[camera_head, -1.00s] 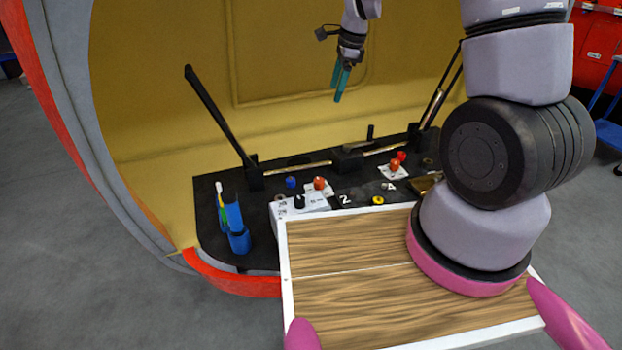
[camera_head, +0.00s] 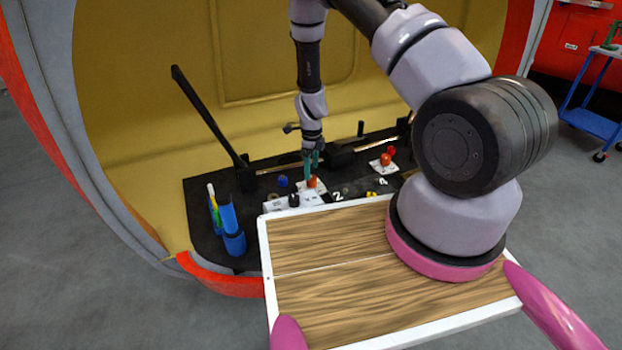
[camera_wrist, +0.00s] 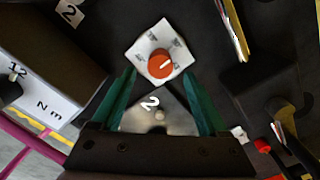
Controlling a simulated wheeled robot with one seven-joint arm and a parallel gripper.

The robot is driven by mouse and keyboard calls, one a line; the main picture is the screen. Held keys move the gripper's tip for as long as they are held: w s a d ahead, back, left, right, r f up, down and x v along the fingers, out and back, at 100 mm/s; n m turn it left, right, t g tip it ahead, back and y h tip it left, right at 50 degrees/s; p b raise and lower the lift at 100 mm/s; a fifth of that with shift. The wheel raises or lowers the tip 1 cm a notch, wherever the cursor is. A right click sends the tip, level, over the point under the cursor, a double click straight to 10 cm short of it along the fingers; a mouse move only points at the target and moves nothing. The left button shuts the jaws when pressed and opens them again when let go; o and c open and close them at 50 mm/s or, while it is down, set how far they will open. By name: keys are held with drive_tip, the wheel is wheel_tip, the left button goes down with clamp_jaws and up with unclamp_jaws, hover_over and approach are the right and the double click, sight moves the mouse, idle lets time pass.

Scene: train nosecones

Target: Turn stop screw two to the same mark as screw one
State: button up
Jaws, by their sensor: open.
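In the head view my gripper (camera_head: 311,168) hangs over the dark board at an orange-red knob (camera_head: 313,183) on a white plate. In the wrist view my gripper (camera_wrist: 159,78) is open, its two teal fingers pointing toward this knob (camera_wrist: 160,64). The knob has a short white pointer line, and the white plate (camera_wrist: 148,45) around it has small marks too blurred to read. A second orange-red knob (camera_head: 386,159) on a white plate stands farther right. I cannot tell which knob is screw one; whether the fingers touch the near knob is unclear.
A blue cup (camera_head: 235,243) with tools stands at the board's left. A blue knob (camera_head: 283,181) and black knob (camera_head: 294,200) are near the gripper. A long black lever (camera_head: 208,117) rises at left. A wooden tray (camera_head: 330,250) fills the front.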

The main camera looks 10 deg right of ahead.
sight(312, 177)
wheel_tip(312, 177, down, 5)
drive_tip(key=shift+f, duration=0.1)
idle(0.3)
clamp_jaws()
